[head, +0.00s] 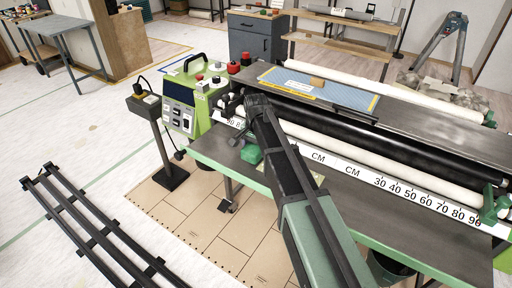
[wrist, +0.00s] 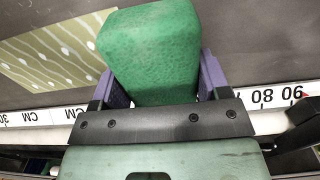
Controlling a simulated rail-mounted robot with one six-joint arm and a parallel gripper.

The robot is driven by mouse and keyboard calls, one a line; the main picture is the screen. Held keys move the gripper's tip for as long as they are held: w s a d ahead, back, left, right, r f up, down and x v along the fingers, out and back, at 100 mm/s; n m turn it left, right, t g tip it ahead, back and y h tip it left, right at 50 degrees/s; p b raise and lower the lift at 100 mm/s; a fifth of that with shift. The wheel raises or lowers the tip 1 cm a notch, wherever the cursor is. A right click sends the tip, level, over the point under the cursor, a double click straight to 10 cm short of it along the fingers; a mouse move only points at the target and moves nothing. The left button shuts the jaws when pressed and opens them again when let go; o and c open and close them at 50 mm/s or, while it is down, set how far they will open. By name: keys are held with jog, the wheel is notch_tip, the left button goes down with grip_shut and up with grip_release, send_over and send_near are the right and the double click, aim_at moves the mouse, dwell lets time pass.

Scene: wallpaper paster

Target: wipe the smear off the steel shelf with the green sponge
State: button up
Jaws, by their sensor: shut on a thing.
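The green sponge (wrist: 150,55) is clamped between the purple-grey fingers of my gripper (wrist: 158,85) in the wrist view. In the head view the sponge (head: 250,154) shows as a small green block just left of my arm. It is over the left part of the steel shelf (head: 400,222), in front of the ruler strip. The grey shelf (wrist: 268,45) fills the upper wrist view. I cannot tell whether the sponge touches it. I can make out no smear in either view; the sponge and my arm hide part of the shelf.
A green wavy-patterned wallpaper piece (wrist: 55,50) lies on the shelf beside the sponge. The white ruler strip (head: 345,167) and rollers run behind the shelf. A green control box (head: 190,100) stands at its left end. The shelf's right part looks clear.

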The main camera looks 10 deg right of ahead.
jog(key=shift+s+f+b, duration=0.1)
jog(key=shift+f+b, duration=0.95)
dwell(1.0)
jog(key=shift+r, duration=0.15)
dwell(0.7)
dwell(0.4)
dwell(0.4)
jog(key=shift+s+d, duration=1.25)
jog(key=shift+d, duration=0.2)
jog(key=shift+s+d, duration=0.1)
jog(key=shift+s+d, duration=0.2)
jog(key=shift+s, duration=0.05)
